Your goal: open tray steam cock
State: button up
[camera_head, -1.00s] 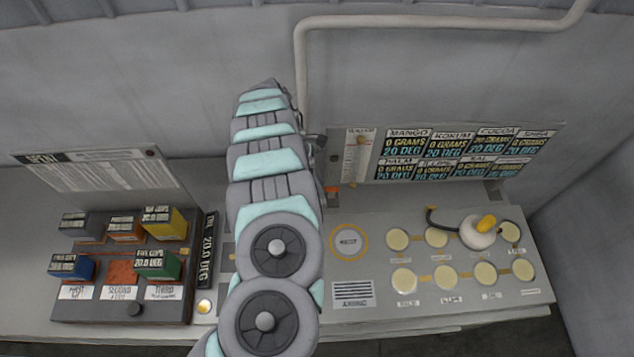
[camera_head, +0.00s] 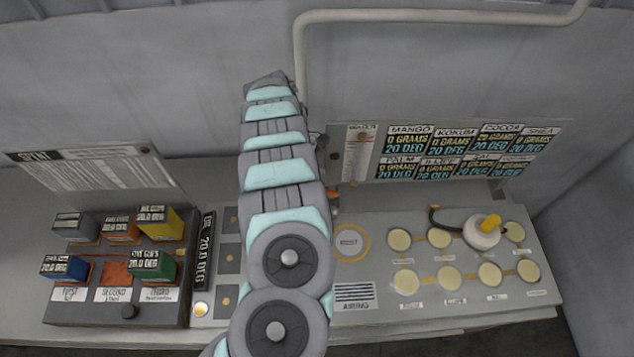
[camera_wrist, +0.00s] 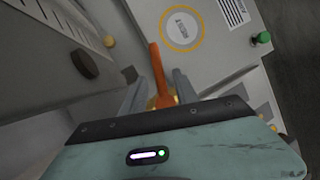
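An orange lever (camera_wrist: 157,74), which looks like the steam cock's handle, points up the wrist view. My gripper (camera_wrist: 159,80) has one grey finger on each side of it. The fingers look apart, with a narrow gap beside the lever; I cannot make out contact. A brass-coloured part shows at the lever's lower end, partly hidden by my gripper body. In the head view a small orange piece (camera_head: 333,193) shows just right of my arm. My arm hides the gripper and most of the area around it there.
A round orange-ringed plate (camera_head: 349,242) lies near the lever. A vertical gauge board (camera_head: 357,154) with a dark knob (camera_wrist: 84,64) stands close by. Several pale round lids (camera_head: 407,281) fill the right side. Colored boxes (camera_head: 160,224) sit on a dark stand at left.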

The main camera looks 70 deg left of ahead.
jog(key=b+v, duration=0.2)
jog(key=v, duration=0.8)
jog(key=shift+a+r+b, duration=0.15)
jog(key=shift+r+b, duration=0.2)
jog(key=shift+s, duration=0.1)
